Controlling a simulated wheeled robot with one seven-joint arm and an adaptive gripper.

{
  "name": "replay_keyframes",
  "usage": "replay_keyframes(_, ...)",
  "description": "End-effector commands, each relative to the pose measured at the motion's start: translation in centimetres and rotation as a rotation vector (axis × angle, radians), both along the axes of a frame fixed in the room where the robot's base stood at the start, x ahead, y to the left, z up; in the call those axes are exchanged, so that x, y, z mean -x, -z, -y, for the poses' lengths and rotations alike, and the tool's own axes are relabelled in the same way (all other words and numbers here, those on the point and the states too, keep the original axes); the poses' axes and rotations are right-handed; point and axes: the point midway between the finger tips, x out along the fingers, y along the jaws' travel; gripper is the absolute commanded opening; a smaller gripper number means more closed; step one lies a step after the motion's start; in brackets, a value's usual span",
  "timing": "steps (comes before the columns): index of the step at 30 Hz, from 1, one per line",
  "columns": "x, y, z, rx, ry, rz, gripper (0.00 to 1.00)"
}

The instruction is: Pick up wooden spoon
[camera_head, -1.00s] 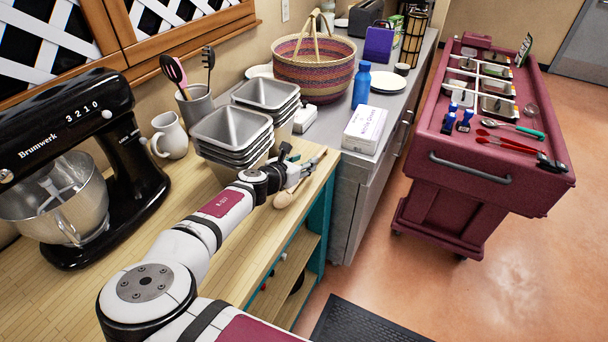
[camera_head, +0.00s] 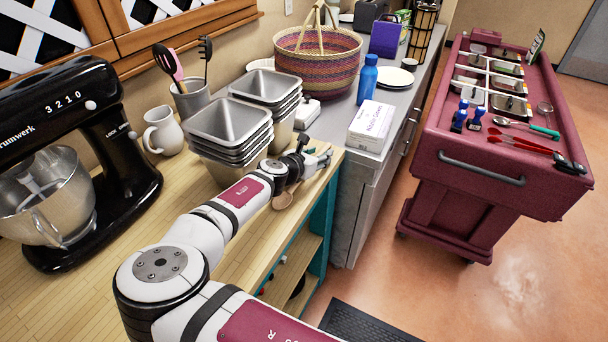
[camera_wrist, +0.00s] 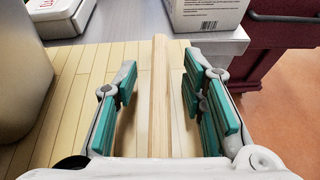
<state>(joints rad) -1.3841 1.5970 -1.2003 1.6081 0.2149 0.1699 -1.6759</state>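The wooden spoon lies on the light wood counter near its right end. In the wrist view its pale handle (camera_wrist: 160,95) runs lengthwise between my fingers, its tip towards the counter's far edge. In the head view its rounded end (camera_head: 283,200) shows below my wrist; my gripper hides much of the rest. My gripper (camera_head: 318,162) is low at the counter's end. It is open in the wrist view (camera_wrist: 162,100), teal pads on both sides of the handle, with a gap on each side. I cannot tell its exact height over the counter.
Stacked metal pans (camera_head: 230,130) stand close to the left of my gripper. A glove box (camera_head: 371,126) and blue bottle (camera_head: 367,80) stand on the grey counter beyond. A maroon cart (camera_head: 490,170) is at the right. The counter's front edge drops to open shelves.

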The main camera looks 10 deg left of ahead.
Motion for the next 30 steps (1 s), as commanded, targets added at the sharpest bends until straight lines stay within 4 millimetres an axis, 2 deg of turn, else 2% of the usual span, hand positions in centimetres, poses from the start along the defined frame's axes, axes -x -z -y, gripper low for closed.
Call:
replay_keyframes(1, 0.0, 0.0, 0.0, 0.0, 0.0, 0.0, 0.29)
replay_keyframes(5, 0.0, 0.0, 0.0, 0.0, 0.0, 0.0, 0.0)
replay_keyframes(18, 0.0, -0.3, 0.0, -0.001, 0.0, 0.0, 0.0)
replay_keyframes(23, 0.2, -1.7, 0.0, -0.003, 0.001, 0.001, 0.0)
replay_keyframes(27, 0.3, -4.0, 0.0, -0.005, 0.001, 0.001, 0.0)
replay_keyframes(30, 1.9, -4.1, 0.4, 0.002, 0.001, -0.001, 0.0)
